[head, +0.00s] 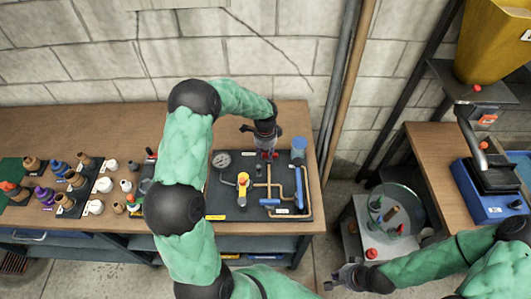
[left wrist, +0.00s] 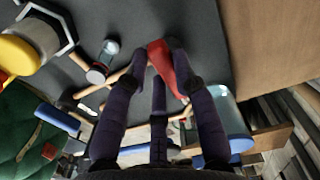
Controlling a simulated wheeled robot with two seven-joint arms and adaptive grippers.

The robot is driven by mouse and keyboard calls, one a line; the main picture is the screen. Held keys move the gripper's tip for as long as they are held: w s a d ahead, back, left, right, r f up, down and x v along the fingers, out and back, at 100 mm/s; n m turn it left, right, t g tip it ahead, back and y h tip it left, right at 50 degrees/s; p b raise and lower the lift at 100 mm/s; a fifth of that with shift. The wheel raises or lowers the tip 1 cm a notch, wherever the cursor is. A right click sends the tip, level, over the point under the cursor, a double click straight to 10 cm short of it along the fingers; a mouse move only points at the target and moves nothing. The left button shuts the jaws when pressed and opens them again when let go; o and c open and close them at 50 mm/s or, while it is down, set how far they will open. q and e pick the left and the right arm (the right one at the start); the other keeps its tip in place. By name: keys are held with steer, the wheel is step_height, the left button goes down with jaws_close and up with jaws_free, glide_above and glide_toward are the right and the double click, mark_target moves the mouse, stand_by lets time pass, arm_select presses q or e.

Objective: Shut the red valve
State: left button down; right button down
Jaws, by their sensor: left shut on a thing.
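The red valve (head: 268,155) sits on the dark pipe board (head: 230,208) on the bench, near the board's back edge. My left gripper (head: 267,147) reaches down to it from above and hides part of it in the head view. In the left wrist view the red handle (left wrist: 165,66) lies between the dark fingers of my left gripper (left wrist: 163,70), which are shut on it. The valve's body is mostly hidden there. My right gripper (head: 343,276) is low at the right, away from the bench, with its fingers apart and empty.
The board also carries a gauge (head: 221,160), a yellow valve (head: 243,181), brass pipes and a blue-topped cylinder (head: 298,148). Several small fittings (head: 68,182) stand at the bench's left. A second bench (head: 433,150) is at the right, beside a low stand with a glass bowl (head: 390,212).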

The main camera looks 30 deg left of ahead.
mark_target(265, 155)
arm_select(q)
steer(key=c, duration=1)
jaws_free()
step_height(265, 155, up, 12)
steer(key=shift+f, duration=0.1)
